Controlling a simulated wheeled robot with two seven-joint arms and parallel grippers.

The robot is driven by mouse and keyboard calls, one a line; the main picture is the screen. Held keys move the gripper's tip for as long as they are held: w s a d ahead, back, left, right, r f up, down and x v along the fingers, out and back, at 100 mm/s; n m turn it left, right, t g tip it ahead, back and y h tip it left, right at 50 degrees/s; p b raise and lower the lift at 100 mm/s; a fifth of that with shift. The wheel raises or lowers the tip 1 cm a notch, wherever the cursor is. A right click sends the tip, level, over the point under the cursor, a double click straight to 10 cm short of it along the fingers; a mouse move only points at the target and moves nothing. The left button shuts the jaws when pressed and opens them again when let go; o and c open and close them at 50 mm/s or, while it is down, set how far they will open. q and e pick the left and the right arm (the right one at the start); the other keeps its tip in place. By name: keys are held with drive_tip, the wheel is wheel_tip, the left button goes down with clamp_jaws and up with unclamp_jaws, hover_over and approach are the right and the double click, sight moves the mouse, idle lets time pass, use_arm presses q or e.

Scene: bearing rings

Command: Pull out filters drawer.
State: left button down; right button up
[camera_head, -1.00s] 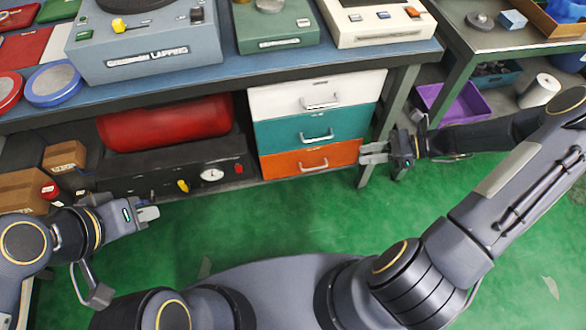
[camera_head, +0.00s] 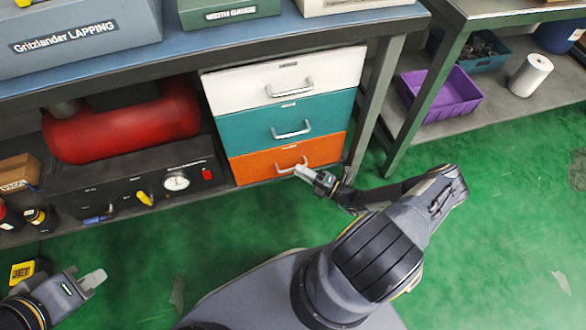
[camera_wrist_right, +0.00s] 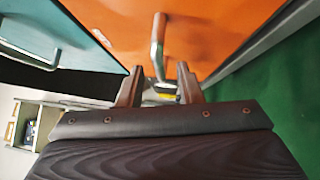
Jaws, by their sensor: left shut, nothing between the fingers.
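A three-drawer unit stands under the bench, with a white drawer (camera_head: 285,78) on top, a teal drawer (camera_head: 285,121) in the middle and an orange drawer (camera_head: 288,159) at the bottom. All look closed; I cannot read their labels, so I cannot tell which says filters. My right gripper (camera_head: 301,171) is at the orange drawer's handle (camera_head: 291,168). In the right wrist view the right gripper's fingers (camera_wrist_right: 160,82) are apart, with the orange drawer's handle (camera_wrist_right: 157,45) between and just beyond their tips. My left gripper (camera_head: 93,279) is shut and empty over the floor at lower left.
A table leg (camera_head: 372,112) stands just right of the drawers. A red tank (camera_head: 125,120) and a black box with a gauge (camera_head: 130,182) are to their left. A purple bin (camera_head: 443,95) sits on a shelf at right.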

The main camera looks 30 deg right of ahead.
drive_tip(key=shift+x, duration=1.65)
drive_tip(key=shift+s, duration=0.1)
drive_tip(key=shift+c, duration=0.3)
clamp_jaws()
